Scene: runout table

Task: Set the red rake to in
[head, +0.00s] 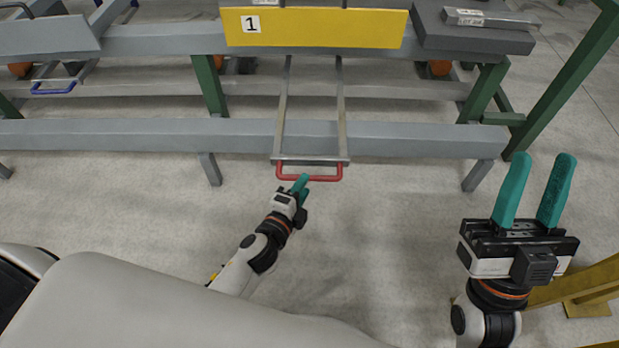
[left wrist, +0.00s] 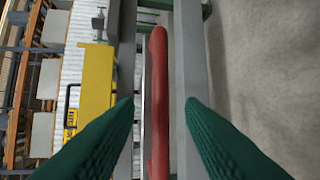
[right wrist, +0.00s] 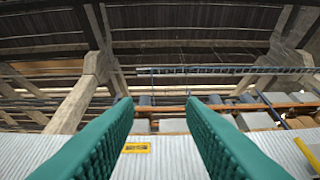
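The red rake has a red bar handle (head: 328,179) at the near end of two long grey rods, which stick out toward me from under the yellow panel. My left gripper (head: 303,182) is at the handle's middle. In the left wrist view the red handle (left wrist: 158,100) runs upright between the two green fingers (left wrist: 160,101), with a visible gap on each side, so the gripper is open and not closed on it. How deep the handle sits between the fingers is unclear. My right gripper (head: 540,160) is open and empty, well to the right of the rake.
A yellow panel (head: 330,28) marked 1 sits on the table above the rods. A grey table beam (head: 400,138) crosses behind the handle. A blue handle (head: 53,88) shows at far left. A metal block (head: 488,18) lies at upper right. Floor before the handle is clear.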

